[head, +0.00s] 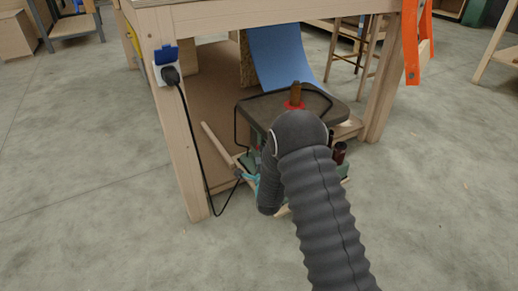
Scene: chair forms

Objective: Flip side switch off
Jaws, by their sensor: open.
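A low machine or stand with a dark flat top (340,112) and green lower parts sits under the wooden bench. A black cord (189,132) runs from a plug (170,75) in a wall-type socket on the bench leg down to the machine's left side. No side switch can be made out; that side is partly covered by my arm. My grey ribbed arm reaches up from the bottom right, bends in front of the machine, and points down at its left front.
The bench's left leg (182,150) and right leg (384,90) flank the machine. A blue sheet (285,55) hangs behind it, and a brown peg with a red collar (295,96) stands on its top. A wooden stool (352,45) is behind. The concrete floor in front is clear.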

